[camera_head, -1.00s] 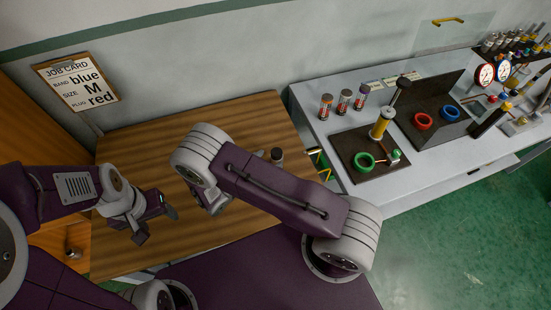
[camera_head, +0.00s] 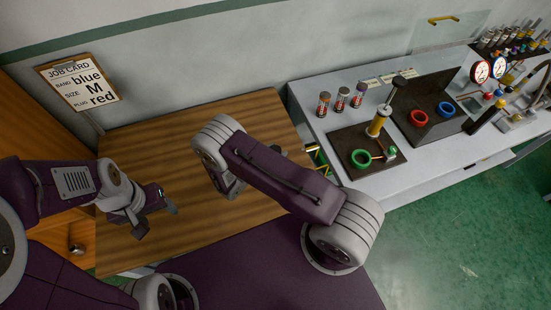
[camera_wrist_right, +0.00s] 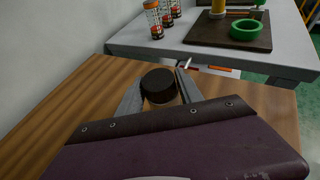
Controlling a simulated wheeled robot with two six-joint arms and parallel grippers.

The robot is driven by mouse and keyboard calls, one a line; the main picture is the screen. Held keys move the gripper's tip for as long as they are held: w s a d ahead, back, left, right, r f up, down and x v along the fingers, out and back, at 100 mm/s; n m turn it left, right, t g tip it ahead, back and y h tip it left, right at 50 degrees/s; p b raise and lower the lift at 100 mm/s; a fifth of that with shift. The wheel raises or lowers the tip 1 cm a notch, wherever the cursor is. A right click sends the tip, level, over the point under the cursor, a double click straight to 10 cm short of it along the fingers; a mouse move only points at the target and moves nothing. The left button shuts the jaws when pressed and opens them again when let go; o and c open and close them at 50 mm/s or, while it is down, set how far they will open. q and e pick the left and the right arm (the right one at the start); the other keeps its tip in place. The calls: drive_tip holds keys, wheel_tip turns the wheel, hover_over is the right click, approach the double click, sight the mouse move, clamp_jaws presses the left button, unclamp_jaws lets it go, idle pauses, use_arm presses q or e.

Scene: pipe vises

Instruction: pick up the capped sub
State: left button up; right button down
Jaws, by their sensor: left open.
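The capped sub, a short cylinder with a dark round cap (camera_wrist_right: 158,84), stands between the two fingers of my right gripper (camera_wrist_right: 160,86) in the right wrist view. A finger lies close along each side of the cap; I cannot tell whether they press on it. Its lower part is hidden. In the head view my right forearm covers most of that spot over the wooden table. My left gripper (camera_head: 158,218) is open and empty above the left part of the wooden table (camera_head: 150,150).
The grey bench (camera_head: 420,185) to the right holds several banded tubes (camera_head: 341,99), a green ring (camera_head: 361,158), a red ring (camera_head: 419,118), a blue ring (camera_head: 445,109) and gauges (camera_head: 480,71). The table's middle is clear.

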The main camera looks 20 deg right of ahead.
drive_tip(key=shift+w, duration=0.1)
wheel_tip(320, 180, up, 4)
drive_tip(key=shift+d+r+b, duration=0.1)
drive_tip(key=shift+r+b, duration=0.05)
drive_tip(key=shift+b, duration=0.5)
drive_tip(key=s+d+r+b, duration=0.1)
drive_tip(key=s+d+r, duration=0.5)
drive_tip(key=s, duration=0.4)
drive_tip(key=shift+r, duration=0.4)
drive_tip(key=shift+d, duration=0.1)
